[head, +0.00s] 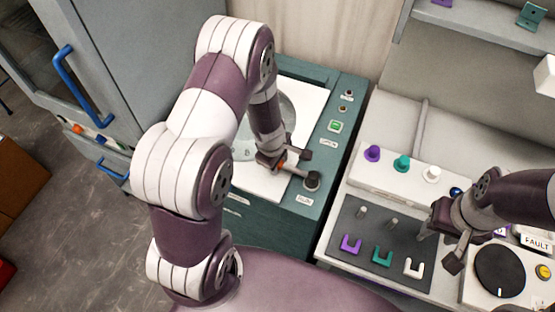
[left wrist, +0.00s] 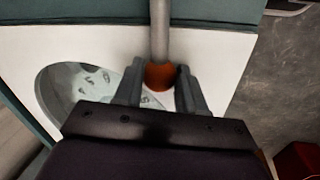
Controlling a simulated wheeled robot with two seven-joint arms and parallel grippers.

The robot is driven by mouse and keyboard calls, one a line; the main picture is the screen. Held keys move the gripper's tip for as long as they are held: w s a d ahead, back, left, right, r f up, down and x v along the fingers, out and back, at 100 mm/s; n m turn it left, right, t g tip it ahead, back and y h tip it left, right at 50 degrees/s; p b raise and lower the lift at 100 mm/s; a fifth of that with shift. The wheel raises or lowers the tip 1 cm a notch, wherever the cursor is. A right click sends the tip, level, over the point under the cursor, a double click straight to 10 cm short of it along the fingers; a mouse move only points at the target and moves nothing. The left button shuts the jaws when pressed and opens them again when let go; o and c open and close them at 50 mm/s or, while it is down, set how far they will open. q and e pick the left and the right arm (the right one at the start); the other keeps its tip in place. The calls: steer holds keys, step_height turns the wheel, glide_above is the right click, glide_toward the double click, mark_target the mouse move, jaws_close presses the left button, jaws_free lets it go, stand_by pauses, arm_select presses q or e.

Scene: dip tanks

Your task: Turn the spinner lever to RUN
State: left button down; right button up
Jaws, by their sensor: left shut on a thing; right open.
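The spinner lever shows in the left wrist view as a grey rod (left wrist: 160,30) ending in an orange-brown ball knob (left wrist: 160,77). My left gripper (left wrist: 159,82) has its two dark fingers on either side of the knob and is shut on it. In the head view, the left gripper (head: 288,164) is at the front right of the spinner's white top (head: 312,98), with a bit of the orange knob (head: 281,166) showing. A dark round pivot (head: 312,180) sits beside it. The lever's labels are too small to read. My right gripper (head: 446,240) is open and empty.
The green spinner cabinet (head: 340,110) has a green button (head: 335,126). Right of it, a dark mat (head: 350,215) carries pegs and U-shaped pieces. A white rack (head: 388,172) holds coloured knobs. A fault panel (head: 470,285) stands far right. A grey cabinet (head: 130,50) with blue handles stands left.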

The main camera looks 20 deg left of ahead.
arm_select(q)
steer(key=shift+w+r, duration=0.1)
steer(key=c, duration=0.9)
jaws_free()
steer(key=shift+c, duration=0.2)
steer(key=shift+o, duration=1.3)
steer(key=shift+s, duration=0.2)
steer(key=shift+r, duration=0.25)
step_height(320, 180, up, 12)
steer(key=s+p, duration=0.2)
steer(key=p, duration=0.4)
steer(key=shift+s+a, duration=0.15)
steer(key=shift+s, duration=0.05)
